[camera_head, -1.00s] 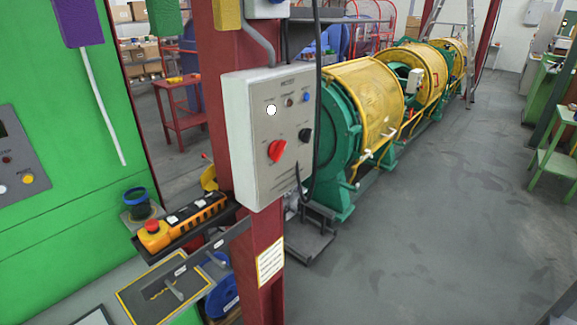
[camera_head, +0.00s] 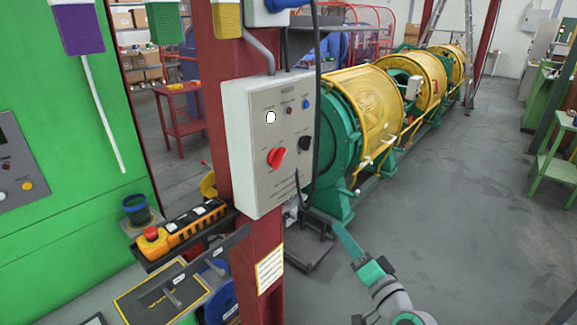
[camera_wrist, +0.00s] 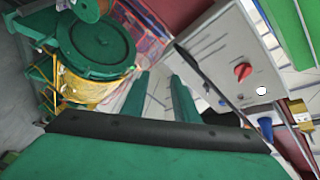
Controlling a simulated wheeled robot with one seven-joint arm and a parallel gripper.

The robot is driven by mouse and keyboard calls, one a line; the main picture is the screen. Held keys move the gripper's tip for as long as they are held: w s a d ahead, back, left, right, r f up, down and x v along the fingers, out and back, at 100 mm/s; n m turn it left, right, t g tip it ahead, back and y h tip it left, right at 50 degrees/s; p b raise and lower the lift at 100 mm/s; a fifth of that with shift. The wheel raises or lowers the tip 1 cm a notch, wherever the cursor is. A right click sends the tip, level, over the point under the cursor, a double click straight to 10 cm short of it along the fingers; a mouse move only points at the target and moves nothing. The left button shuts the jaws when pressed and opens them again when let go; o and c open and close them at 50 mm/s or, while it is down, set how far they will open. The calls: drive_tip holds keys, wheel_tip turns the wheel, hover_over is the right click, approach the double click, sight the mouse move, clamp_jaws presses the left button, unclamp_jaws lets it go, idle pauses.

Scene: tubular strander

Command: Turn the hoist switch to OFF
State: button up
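A light grey control box (camera_head: 247,190) is fixed to the red post, its small title too blurred to read surely. On its face are a red rotary knob (camera_head: 276,157) and, to its right, a black rotary knob (camera_head: 305,142). I cannot read which one is the hoist switch, nor their position labels. My gripper (camera_head: 345,238) is below and right of the box, apart from it. In the wrist view its two green fingers (camera_wrist: 161,80) stand apart with nothing between them. There the box (camera_wrist: 212,50) and red knob (camera_wrist: 242,71) are to the right of the fingers.
The box also has a white lamp (camera_head: 271,117) and small buttons. The red post (camera_head: 264,245) carries it. An orange pendant (camera_head: 197,226) with a red button lies on a shelf at left. The green and yellow strander (camera_head: 366,105) stands behind.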

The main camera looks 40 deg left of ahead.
wheel_tip(320, 180, up, 12)
drive_tip(key=s+a+f+n+g+y, duration=0.1)
drive_tip(key=s+a+n+g+y, duration=0.15)
drive_tip(key=n+g, duration=0.5)
drive_tip(key=g, duration=0.1)
approach(282, 159)
drive_tip(key=a, duration=0.8)
drive_tip(key=shift+w+a+r, duration=0.1)
drive_tip(key=shift+w, duration=0.15)
drive_tip(key=shift+c, duration=0.6)
clamp_jaws()
